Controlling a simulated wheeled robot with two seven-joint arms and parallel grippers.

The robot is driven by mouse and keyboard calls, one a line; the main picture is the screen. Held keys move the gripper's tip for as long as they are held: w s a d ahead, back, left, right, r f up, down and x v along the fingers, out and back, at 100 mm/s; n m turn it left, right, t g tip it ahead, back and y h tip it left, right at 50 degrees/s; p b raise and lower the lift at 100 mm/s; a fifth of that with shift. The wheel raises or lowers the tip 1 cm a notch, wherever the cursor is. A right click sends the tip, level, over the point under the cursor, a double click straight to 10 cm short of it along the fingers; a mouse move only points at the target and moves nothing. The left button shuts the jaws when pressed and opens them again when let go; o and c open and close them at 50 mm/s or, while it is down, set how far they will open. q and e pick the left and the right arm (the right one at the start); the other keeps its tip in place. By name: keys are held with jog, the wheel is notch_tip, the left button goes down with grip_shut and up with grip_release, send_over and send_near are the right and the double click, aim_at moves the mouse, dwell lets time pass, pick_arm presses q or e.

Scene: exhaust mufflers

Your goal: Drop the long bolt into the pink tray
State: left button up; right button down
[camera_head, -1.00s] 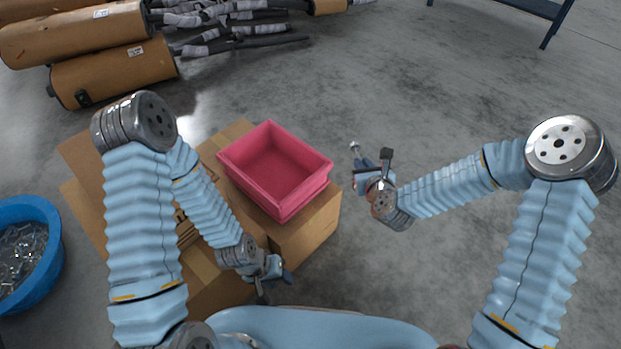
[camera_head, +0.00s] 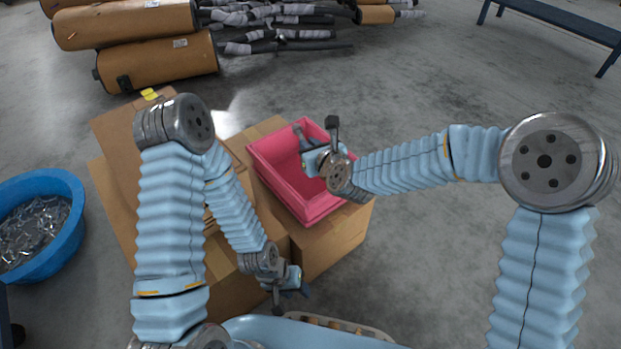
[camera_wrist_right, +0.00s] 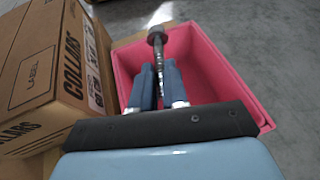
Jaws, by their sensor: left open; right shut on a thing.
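The pink tray (camera_head: 262,160) sits on a cardboard box in the middle of the head view. It also fills much of the right wrist view (camera_wrist_right: 235,85). My right gripper (camera_head: 304,141) is over the tray and partly hides its inside. In the right wrist view, my right gripper (camera_wrist_right: 160,84) is shut on the long bolt (camera_wrist_right: 157,48), whose head points away past the fingertips, above the tray. The bolt is hard to make out in the head view. My left gripper (camera_head: 291,291) is open and low, in front of the boxes, away from the tray.
Cardboard boxes (camera_head: 335,240) stand under and left of the tray; one printed COLLARS (camera_wrist_right: 50,70) is close in the right wrist view. A blue tub (camera_head: 72,225) of metal parts stands at left. Mufflers (camera_head: 165,62) lie behind.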

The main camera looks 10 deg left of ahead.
notch_tip(320, 180, down, 2)
jog(key=shift+f+b, duration=0.1)
jog(key=shift+b, duration=0.2)
jog(key=c, duration=1.1)
grip_release()
jog(key=v, duration=1.3)
jog(key=shift+s+d, duration=0.2)
jog(key=shift+s, duration=0.1)
